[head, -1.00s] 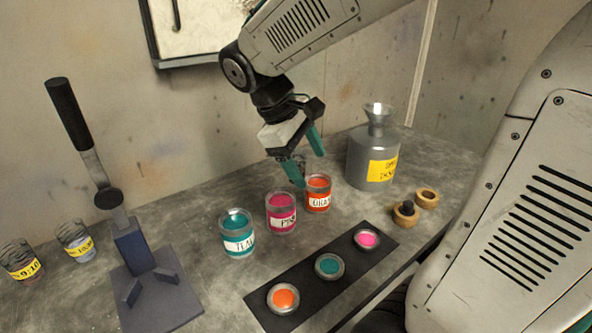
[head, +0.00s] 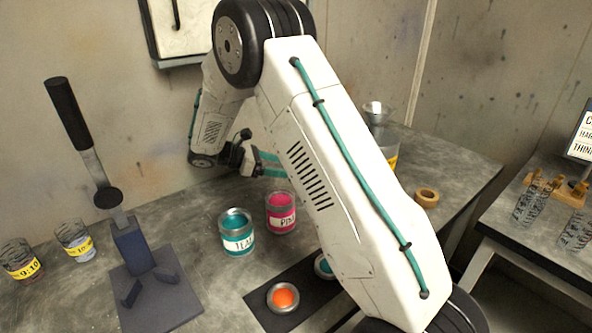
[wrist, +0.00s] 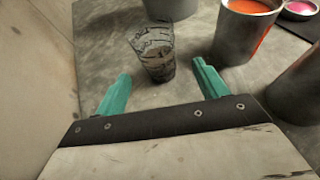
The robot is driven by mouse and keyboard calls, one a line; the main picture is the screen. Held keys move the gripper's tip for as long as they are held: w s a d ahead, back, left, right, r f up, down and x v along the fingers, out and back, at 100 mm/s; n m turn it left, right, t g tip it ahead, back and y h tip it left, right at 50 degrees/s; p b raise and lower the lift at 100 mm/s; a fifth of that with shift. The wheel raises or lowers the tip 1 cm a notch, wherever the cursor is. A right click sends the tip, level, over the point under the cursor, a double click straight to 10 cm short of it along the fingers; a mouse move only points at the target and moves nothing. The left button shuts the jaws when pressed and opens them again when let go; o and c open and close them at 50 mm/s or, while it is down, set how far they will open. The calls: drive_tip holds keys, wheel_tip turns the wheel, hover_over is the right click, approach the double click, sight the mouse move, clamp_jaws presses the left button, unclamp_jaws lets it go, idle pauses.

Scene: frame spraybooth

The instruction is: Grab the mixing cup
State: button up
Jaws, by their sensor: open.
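A clear mixing cup (wrist: 155,52) with dark markings stands upright on the bench in the wrist view. It is just beyond and between the tips of my gripper (wrist: 162,72), whose teal fingers are spread and empty. In the head view, my gripper (head: 272,165) is low behind the pink can, pointing right, and my arm hides the cup. Two other clear cups with yellow labels, a left one (head: 20,262) and a right one (head: 74,243), stand at the far left.
An orange can (wrist: 247,30) stands right of the cup, with a grey container (wrist: 172,8) behind it. The teal can (head: 237,235) and pink can (head: 281,215) stand nearer the head camera. A lever press (head: 135,245) is at left. The wall is close on the wrist view's left.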

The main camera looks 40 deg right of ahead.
drive_tip(key=x, duration=0.7)
drive_tip(key=shift+d+f, duration=0.1)
drive_tip(key=shift+f, duration=0.05)
drive_tip(key=c, duration=1.1)
